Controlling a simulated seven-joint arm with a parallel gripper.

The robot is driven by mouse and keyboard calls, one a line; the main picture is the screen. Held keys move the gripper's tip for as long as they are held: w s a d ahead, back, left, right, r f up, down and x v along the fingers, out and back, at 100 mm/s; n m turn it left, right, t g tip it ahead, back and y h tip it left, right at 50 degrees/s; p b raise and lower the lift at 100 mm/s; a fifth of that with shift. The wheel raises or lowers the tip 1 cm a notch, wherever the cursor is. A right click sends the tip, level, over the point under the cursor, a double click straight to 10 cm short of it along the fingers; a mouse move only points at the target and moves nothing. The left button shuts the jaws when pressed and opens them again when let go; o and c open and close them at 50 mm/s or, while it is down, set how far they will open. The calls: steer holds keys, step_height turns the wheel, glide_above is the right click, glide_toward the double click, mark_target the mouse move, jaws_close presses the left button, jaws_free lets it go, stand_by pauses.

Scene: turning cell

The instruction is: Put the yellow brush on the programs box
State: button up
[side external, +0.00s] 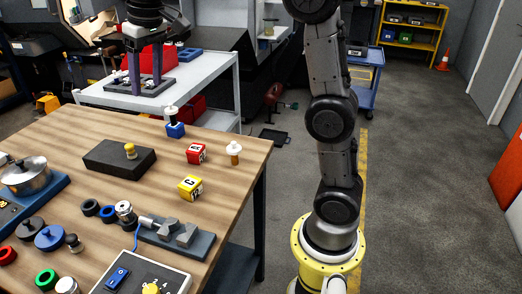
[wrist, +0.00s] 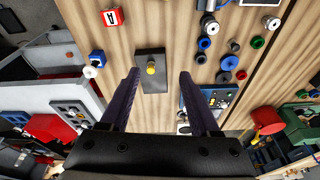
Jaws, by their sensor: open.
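A small yellow piece with a knobbed top, apparently the yellow brush (side external: 130,151), stands upright on a flat dark grey box (side external: 108,163), which I take for the programs box; no label is readable. In the wrist view the yellow top (wrist: 151,67) shows on the dark box (wrist: 153,83). My gripper (side external: 146,82) is high above the far side of the table, its purple fingers apart with nothing between them. In the wrist view my gripper (wrist: 159,72) has its fingertips on either side of the dark box in the picture, well above it.
Red (side external: 196,154) and yellow (side external: 190,188) lettered cubes, a white-topped wooden peg (side external: 235,153) and a white-topped blue piece (side external: 175,130) stand right of the box. A white cart (side external: 205,85) stands behind.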

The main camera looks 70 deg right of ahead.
steer(key=s+f+t, duration=0.1)
steer(key=s+f, duration=0.3)
steer(key=s, duration=0.4)
steer(key=s+a+f+n+t, duration=0.1)
steer(key=s+f, duration=0.2)
steer(key=s, duration=0.6)
steer(key=s+a+f+t, duration=0.1)
steer(key=s+f, duration=0.3)
steer(key=s, duration=0.5)
steer(key=shift+s+a+f+n, duration=0.15)
steer(key=shift+a+f+n, duration=0.1)
steer(key=shift+f+n, duration=0.05)
